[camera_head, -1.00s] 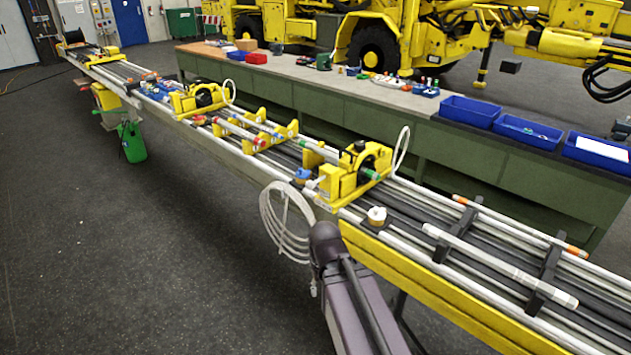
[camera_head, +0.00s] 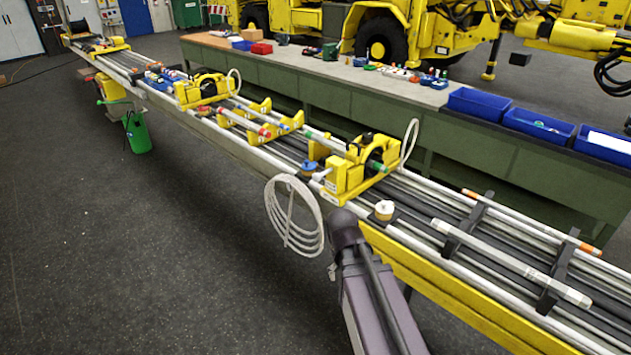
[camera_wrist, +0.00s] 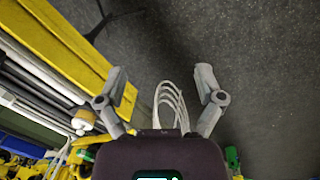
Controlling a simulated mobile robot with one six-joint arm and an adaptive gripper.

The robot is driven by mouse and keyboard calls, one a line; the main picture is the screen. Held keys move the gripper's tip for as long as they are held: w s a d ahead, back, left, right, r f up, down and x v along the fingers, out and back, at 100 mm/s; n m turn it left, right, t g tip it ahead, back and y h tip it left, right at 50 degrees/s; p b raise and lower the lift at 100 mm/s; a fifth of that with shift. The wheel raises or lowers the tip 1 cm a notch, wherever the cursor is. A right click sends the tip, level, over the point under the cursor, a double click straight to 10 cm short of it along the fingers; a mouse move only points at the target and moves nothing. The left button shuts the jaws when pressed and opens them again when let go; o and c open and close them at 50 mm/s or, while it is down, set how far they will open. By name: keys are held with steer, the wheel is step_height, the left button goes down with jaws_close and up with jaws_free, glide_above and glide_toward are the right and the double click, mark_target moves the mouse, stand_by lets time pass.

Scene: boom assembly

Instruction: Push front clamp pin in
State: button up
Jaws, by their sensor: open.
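A yellow clamp (camera_head: 352,170) with a black ring stands on the boom rails in the middle of the head view. A pale pin-like end (camera_head: 321,174) sticks out on its left side; how deep it sits is too small to tell. A similar yellow clamp (camera_head: 203,90) stands farther back along the boom. The pictures do not settle which is the front clamp. My gripper (camera_wrist: 161,76) is open and empty in the wrist view, over the floor beside the boom's yellow side beam. In the head view my arm is low in front of the near clamp, and its fingers are hidden.
A coiled white hose (camera_head: 294,216) hangs at the boom's side close to my arm; it shows between my fingers in the wrist view (camera_wrist: 172,105). A white-topped round part (camera_head: 384,210) sits on the rails. A green workbench (camera_head: 420,115) stands behind.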

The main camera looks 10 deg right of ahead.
steer(key=w+d+f+n+t+h+b, duration=0.1)
steer(key=w+f+n+h+b, duration=0.15)
steer(key=w, duration=0.25)
steer(key=w+f+n+h+b, duration=0.1)
steer(key=w+n+h+b, duration=0.15)
steer(key=w, duration=0.35)
steer(key=n+t+h+b, duration=0.85)
steer(key=n+b, duration=0.25)
steer(key=n, duration=0.8)
glide_toward(314, 179)
steer(key=v, duration=0.2)
steer(key=shift+s+f+t, duration=0.2)
steer(key=shift+s+t, duration=0.1)
steer(key=shift+t, duration=0.15)
steer(key=shift+w, duration=0.1)
steer(key=x, duration=1.3)
steer(key=shift+w+d, duration=0.15)
steer(key=shift+d, duration=0.2)
